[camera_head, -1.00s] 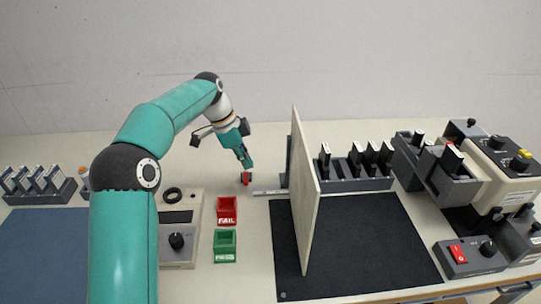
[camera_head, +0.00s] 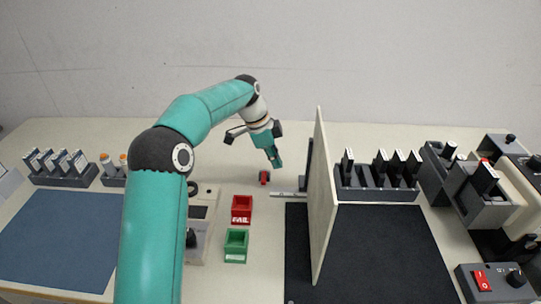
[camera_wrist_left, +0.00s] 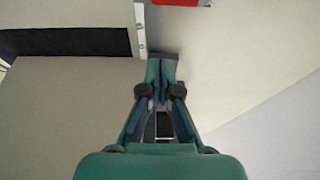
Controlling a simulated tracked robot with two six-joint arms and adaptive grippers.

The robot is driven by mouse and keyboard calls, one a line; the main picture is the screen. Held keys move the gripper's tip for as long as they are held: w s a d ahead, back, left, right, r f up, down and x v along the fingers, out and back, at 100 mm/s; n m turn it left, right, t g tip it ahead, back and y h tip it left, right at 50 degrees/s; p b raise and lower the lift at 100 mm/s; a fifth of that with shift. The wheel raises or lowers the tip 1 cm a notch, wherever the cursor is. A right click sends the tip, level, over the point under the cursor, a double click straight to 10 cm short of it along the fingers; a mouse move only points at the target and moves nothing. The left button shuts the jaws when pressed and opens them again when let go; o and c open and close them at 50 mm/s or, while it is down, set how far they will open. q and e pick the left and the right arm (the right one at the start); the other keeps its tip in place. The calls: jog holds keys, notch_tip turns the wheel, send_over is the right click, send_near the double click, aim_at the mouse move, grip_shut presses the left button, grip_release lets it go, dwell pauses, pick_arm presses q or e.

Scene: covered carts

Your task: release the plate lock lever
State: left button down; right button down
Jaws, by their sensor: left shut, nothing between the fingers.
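A small red lever handle (camera_head: 264,178) stands on the bench beside a thin metal strip (camera_head: 288,194), left of the upright beige board (camera_head: 321,200). I take it to be the plate lock lever. My left gripper (camera_head: 278,163) is shut and empty, just behind and right of the red handle, apart from it. In the left wrist view the closed fingertips (camera_wrist_left: 162,60) are near a dark block and the metal strip (camera_wrist_left: 140,28). A red piece (camera_wrist_left: 182,2) is cut off at the top edge there. My right gripper is not in view.
A red FAIL bin (camera_head: 242,209) and a green bin (camera_head: 236,245) stand in front. The board rises close right of my gripper, with a black mat (camera_head: 385,240) and a rack of black-handled items (camera_head: 380,190) beyond. The bench behind is clear.

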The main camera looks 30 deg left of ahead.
aim_at(264, 177)
pick_arm(q)
jog(key=p+x, duration=0.1)
jog(key=x, duration=0.5)
jog(key=shift+f, duration=0.25)
jog(key=shift+s+a+r+p, duration=0.1)
jog(key=shift+s+a+p, duration=0.25)
jog(key=shift+a, duration=0.25)
jog(key=shift+s+a+p, duration=0.25)
jog(key=shift+s+a, duration=0.05)
jog(key=shift+a, duration=0.25)
jog(key=shift+s+a, duration=0.35)
jog(key=shift+a, duration=0.05)
